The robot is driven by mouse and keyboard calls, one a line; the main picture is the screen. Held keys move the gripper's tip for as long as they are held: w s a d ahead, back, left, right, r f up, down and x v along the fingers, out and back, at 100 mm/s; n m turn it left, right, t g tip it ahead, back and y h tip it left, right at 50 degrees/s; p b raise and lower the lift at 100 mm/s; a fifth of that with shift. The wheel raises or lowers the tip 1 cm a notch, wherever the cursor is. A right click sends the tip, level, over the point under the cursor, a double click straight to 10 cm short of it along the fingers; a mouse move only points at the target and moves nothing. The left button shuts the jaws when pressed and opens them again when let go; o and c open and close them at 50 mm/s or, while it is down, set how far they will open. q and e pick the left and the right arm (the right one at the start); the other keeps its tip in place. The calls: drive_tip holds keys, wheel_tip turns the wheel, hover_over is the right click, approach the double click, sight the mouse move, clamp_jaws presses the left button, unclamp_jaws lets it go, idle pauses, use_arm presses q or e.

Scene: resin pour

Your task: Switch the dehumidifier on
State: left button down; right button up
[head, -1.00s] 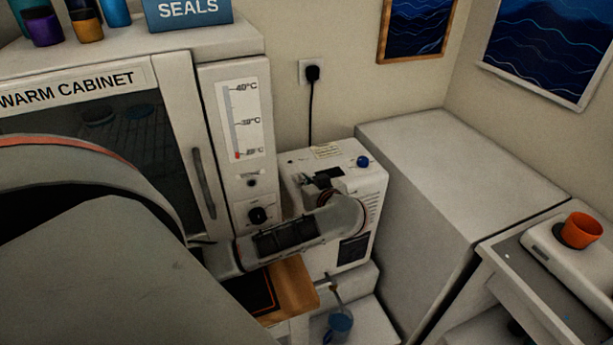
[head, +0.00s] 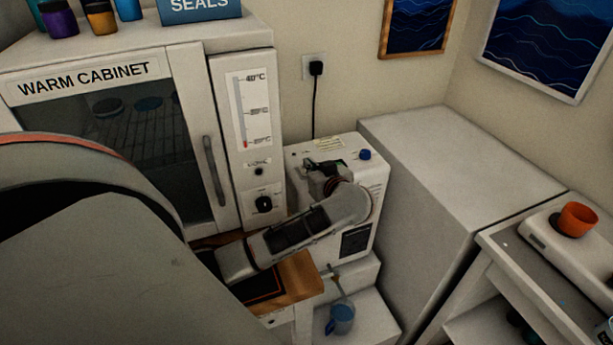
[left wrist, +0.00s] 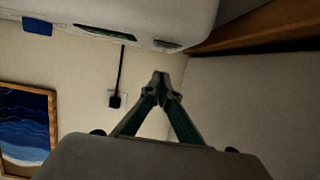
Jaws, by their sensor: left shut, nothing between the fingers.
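The dehumidifier, a white box (head: 376,182), stands between the warm cabinet and a large pale block in the head view. A blue knob (head: 365,154) and a pale label (head: 329,143) are on its top. My left gripper (head: 310,164) is over the left part of this top, shut and empty, hiding part of it. In the left wrist view, the shut fingertips (left wrist: 161,78) are apart in the picture from the white body (left wrist: 130,15), which shows a blue part (left wrist: 37,27) and dark slots. I cannot tell which part is the switch. My right gripper is out of view.
The warm cabinet (head: 190,62) stands left, with a dial (head: 263,204) near my forearm. A black plug (head: 316,68) sits in the wall socket. A blue mug (head: 341,318) stands below the dehumidifier. The pale block (head: 440,150) has a clear top.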

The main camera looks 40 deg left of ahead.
use_arm(q)
drive_tip(key=f+v, duration=0.1)
drive_tip(key=v, duration=0.9)
drive_tip(key=shift+d+f, duration=0.2)
drive_tip(key=shift+d, duration=0.05)
drive_tip(key=shift+s, duration=0.1)
